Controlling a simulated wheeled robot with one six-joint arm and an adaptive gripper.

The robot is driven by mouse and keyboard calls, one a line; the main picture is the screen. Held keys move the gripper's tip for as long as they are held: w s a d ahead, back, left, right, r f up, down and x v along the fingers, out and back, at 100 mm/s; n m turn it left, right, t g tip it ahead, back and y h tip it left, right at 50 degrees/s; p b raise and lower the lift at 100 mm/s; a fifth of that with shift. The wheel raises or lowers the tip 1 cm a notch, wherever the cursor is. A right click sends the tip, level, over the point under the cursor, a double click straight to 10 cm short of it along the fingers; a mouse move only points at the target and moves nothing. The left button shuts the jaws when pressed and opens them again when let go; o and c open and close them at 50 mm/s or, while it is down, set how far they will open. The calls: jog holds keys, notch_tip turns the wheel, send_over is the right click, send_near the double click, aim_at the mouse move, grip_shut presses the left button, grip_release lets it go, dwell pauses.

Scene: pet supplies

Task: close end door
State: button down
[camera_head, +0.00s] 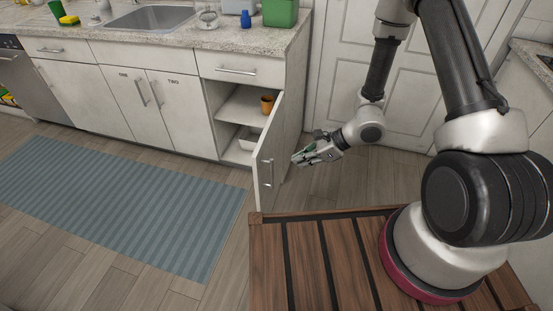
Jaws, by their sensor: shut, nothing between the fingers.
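The end door (267,156) is the white cabinet door at the right end of the counter. It stands wide open, swung out toward me, with its handle (267,174) on the face turned toward the lower front. My gripper (299,160) is shut and empty. In the picture it is just right of the door, on the side away from the cabinet opening. I cannot tell whether the fingertips touch the door. The open cabinet (237,103) shows a shelf with an orange cup (267,104) and a white container (249,139) below.
Closed cabinet doors (147,97) marked ONE and TWO are to the left, under the sink (151,17). A closed drawer (236,69) is above the opening. A blue striped rug (125,205) lies on the floor. A white panelled door (346,75) is behind my arm.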

jog(key=w, duration=0.1)
send_near(259, 170)
notch_tip(259, 170, down, 4)
jog(key=shift+w+a+r+m+t, duration=0.1)
jog(key=shift+w+a+m+t, duration=0.1)
jog(key=shift+a, duration=0.6)
jog(key=shift+w+a+r+m+t, duration=0.1)
jog(key=shift+w+a+m+t, duration=0.1)
jog(key=shift+a, duration=0.6)
